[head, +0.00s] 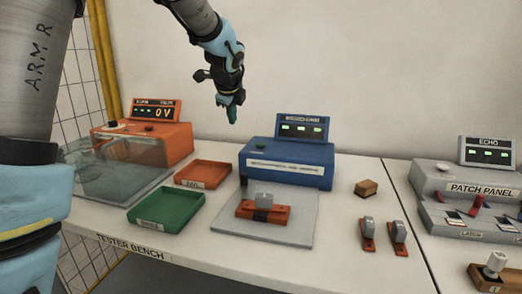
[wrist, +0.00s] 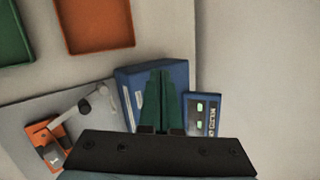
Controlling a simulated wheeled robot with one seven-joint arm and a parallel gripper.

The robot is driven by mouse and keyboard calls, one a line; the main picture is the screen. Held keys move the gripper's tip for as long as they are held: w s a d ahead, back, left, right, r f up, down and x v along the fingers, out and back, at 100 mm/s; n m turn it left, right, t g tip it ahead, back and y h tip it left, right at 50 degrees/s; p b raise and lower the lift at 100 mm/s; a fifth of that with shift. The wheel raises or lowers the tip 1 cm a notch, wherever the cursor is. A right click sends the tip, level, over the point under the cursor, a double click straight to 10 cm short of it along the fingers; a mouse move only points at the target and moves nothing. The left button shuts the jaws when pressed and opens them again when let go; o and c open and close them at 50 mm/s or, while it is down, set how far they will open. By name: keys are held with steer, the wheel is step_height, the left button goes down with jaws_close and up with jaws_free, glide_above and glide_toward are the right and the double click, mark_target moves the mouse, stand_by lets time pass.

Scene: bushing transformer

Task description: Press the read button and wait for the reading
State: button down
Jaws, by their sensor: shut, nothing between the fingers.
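A blue tester box (head: 290,163) stands on the bench with a small green button (head: 261,146) on its top left. Its dark display (head: 303,128) shows green dashes. Which button is the read button is too small to read. My gripper (head: 232,116) is shut and empty, pointing down in the air above and left of the blue box in the head view. In the wrist view its green fingers (wrist: 158,80) are together in front of the blue box (wrist: 180,75) and hide part of it; the green button is not visible there.
An orange box (head: 165,143) with a 0 V display and a clear cover stand at left. Orange (head: 203,174) and green (head: 166,210) trays lie between. A grey plate (head: 230,222) carries an orange fixture (head: 263,211). A wooden block (head: 366,188) and patch panel (head: 465,185) are right.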

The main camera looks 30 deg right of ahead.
steer(key=s+d+r+m+h, duration=0.1)
steer(key=d+r+m, duration=0.1)
steer(key=d+m, duration=0.3)
steer(key=d+b, duration=0.1)
steer(key=d, duration=0.3)
steer(key=shift+r+t+h, duration=0.3)
steer(key=shift+r+t, duration=0.05)
steer(key=shift+t, duration=0.05)
steer(key=shift+f, duration=0.15)
steer(key=b, duration=0.7)
glide_above(261, 145)
steer(key=f, duration=0.7)
steer(key=shift+w+d+f, duration=0.1)
steer(key=shift+w+f, duration=0.1)
steer(key=shift+w, duration=0.05)
steer(key=shift+f+b, duration=0.35)
steer(key=shift+f, duration=0.25)
steer(key=shift+f, duration=0.1)
steer(key=shift+f, duration=0.3)
